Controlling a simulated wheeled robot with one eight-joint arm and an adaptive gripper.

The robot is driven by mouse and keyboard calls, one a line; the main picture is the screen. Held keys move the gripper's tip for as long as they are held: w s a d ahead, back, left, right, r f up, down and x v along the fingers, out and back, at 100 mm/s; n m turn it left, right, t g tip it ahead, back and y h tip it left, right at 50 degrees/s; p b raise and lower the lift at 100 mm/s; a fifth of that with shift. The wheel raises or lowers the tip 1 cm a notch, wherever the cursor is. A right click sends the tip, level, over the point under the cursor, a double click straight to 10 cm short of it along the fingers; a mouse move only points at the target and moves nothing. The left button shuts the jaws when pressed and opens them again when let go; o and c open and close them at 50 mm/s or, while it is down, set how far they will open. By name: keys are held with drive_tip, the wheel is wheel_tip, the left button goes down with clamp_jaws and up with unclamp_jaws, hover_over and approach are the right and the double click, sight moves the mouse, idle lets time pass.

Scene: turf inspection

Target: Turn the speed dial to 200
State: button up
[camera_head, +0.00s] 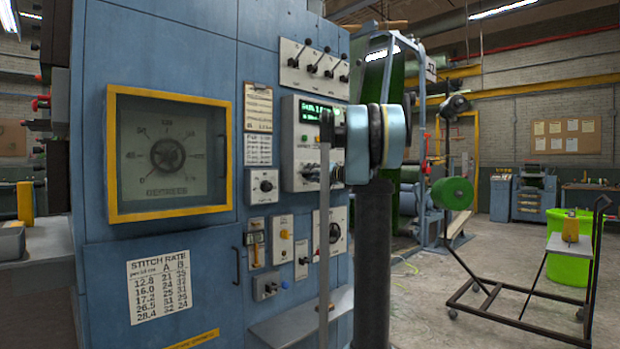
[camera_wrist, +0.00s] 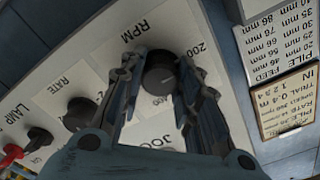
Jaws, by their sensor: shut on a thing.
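The speed dial (camera_wrist: 160,72) is a dark round knob on a pale panel, under the label "RPM" in the wrist view. The mark "200" (camera_wrist: 195,48) is printed to its right. My gripper (camera_wrist: 157,76) has one finger on each side of the dial and is shut on it. The fingers hide parts of its edge, and I cannot read its exact setting. In the head view my arm and gripper are in front of the control panel (camera_head: 287,130) and hide part of it. The green display (camera_head: 311,111) there is too small to read surely.
Other knobs labelled "RATE" (camera_wrist: 81,112) and "LAMP" (camera_wrist: 38,136) sit left of the dial in the wrist view. A yellow-framed gauge (camera_head: 168,207) is on the blue cabinet. A black cart (camera_head: 520,318) and a green bin (camera_head: 571,257) stand at right, with open floor nearby.

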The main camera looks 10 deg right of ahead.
drive_tip(key=shift+f, duration=0.15)
drive_tip(key=o, duration=1.1)
drive_tip(key=v, duration=1.2)
drive_tip(key=shift+w, duration=0.1)
